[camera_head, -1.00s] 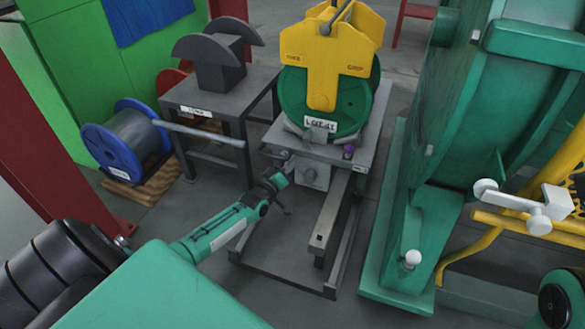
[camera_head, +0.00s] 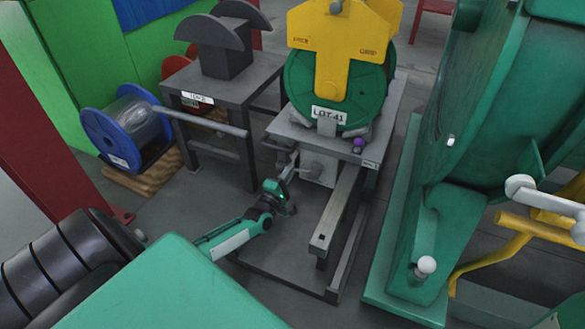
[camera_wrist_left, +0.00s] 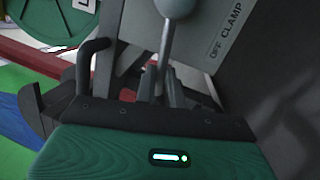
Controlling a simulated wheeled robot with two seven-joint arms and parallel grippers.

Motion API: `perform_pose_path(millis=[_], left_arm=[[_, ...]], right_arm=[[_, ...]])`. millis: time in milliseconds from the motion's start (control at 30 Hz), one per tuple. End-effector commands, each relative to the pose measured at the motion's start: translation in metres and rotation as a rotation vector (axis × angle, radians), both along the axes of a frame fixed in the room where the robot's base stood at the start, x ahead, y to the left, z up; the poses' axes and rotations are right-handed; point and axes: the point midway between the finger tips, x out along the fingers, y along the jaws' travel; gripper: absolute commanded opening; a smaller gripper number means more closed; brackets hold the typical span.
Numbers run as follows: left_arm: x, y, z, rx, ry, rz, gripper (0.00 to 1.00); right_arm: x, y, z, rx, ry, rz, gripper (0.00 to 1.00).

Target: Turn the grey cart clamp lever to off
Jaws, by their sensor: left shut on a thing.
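The grey cart clamp lever has a round grey knob (camera_wrist_left: 176,6) on a thin shaft in the left wrist view. A plate beside it carries the label OFF CLAMP (camera_wrist_left: 225,48). My left gripper (camera_wrist_left: 162,82) is shut on the lever's shaft, below the knob, with the two fingers at either side. In the head view my left gripper (camera_head: 288,180) is at the front left of the grey cart (camera_head: 285,128), by the box under its top. The lever is too small there to tell its angle clearly. My right gripper is not in view.
The cart carries a green reel (camera_head: 303,92) labelled LOT 41 under a yellow grip plate (camera_head: 334,75). A grey stand (camera_head: 235,85) with a protruding bar and a blue spool (camera_head: 108,140) are at left. The large green machine (camera_head: 395,230) closely borders the cart at right.

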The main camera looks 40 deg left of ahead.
Motion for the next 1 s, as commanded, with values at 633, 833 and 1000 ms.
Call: perform_pose_path(millis=[633, 833, 1000], left_arm=[[-0.0047, -0.0019, -0.0116, -0.125, -0.027, 0.002, 0.00], [-0.0047, -0.0020, -0.0118, -0.125, -0.026, 0.002, 0.12], [-0.0046, -0.0022, -0.0114, -0.124, -0.028, 0.001, 0.32]], right_arm=[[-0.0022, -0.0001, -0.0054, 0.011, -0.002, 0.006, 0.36], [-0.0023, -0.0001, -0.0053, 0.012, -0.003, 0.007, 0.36], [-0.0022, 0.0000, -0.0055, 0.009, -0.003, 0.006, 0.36]])
